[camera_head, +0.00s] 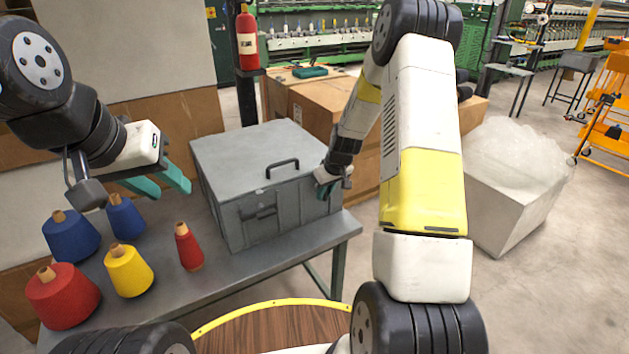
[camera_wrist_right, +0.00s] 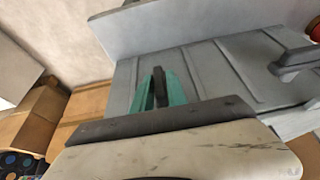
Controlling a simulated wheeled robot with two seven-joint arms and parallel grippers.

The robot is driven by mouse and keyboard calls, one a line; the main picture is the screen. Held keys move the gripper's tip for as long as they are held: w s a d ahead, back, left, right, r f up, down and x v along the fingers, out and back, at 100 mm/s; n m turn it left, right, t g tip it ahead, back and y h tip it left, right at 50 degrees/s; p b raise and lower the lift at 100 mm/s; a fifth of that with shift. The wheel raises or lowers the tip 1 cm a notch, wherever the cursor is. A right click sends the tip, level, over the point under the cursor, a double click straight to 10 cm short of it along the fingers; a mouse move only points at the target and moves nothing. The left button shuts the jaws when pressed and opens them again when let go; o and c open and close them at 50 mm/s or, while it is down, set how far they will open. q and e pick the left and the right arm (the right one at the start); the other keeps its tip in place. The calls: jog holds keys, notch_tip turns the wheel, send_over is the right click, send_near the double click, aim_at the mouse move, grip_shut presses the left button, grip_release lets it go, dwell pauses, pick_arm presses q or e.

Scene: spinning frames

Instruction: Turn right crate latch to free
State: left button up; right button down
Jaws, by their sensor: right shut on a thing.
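The grey metal crate (camera_head: 232,165) stands on the table with its lid down and a dark handle on top. My right gripper (camera_head: 326,189) is at the right end of the crate's front. In the right wrist view, its teal fingers (camera_wrist_right: 160,92) are shut on a small dark upright piece, the right crate latch (camera_wrist_right: 159,80), against the ribbed grey wall. In the head view this latch is hidden by the gripper. My left gripper (camera_head: 158,184) is open and empty, in the air left of the crate, above the yarn cones.
Blue, red and yellow yarn cones (camera_head: 128,271) stand on the grey table (camera_head: 270,262) left of the crate. Cardboard boxes (camera_head: 310,105) are behind it. A white bin (camera_head: 510,215) with clear wrap stands at right. A round wooden top (camera_head: 275,330) is in front.

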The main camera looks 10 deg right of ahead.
jog(key=shift+d+y, duration=0.15)
jog(key=shift+y, duration=0.15)
dwell(0.8)
jog(key=shift+d+f+m+g+y, duration=0.15)
jog(key=shift+m+g+y, duration=0.35)
jog(key=shift+y, duration=0.6)
jog(key=g+y, duration=0.1)
jog(key=y, duration=0.2)
jog(key=m+y, duration=0.1)
jog(key=y, duration=0.1)
jog(key=shift+w+g+y, duration=0.1)
jog(key=shift+g+y, duration=0.3)
jog(key=m+y, duration=0.1)
jog(key=y, duration=0.3)
jog(key=shift+f+g, duration=0.15)
jog(key=shift+g, duration=0.15)
jog(key=shift+f+m+y, duration=0.1)
jog(key=shift+m+y, duration=0.6)
jog(key=shift+y, duration=1.1)
jog(key=c, duration=1.4)
grip_release()
jog(key=shift+c, duration=0.2)
jog(key=shift+d, duration=0.1)
jog(key=d, duration=0.7)
jog(key=shift+s+d, duration=0.2)
jog(key=shift+d, duration=0.15)
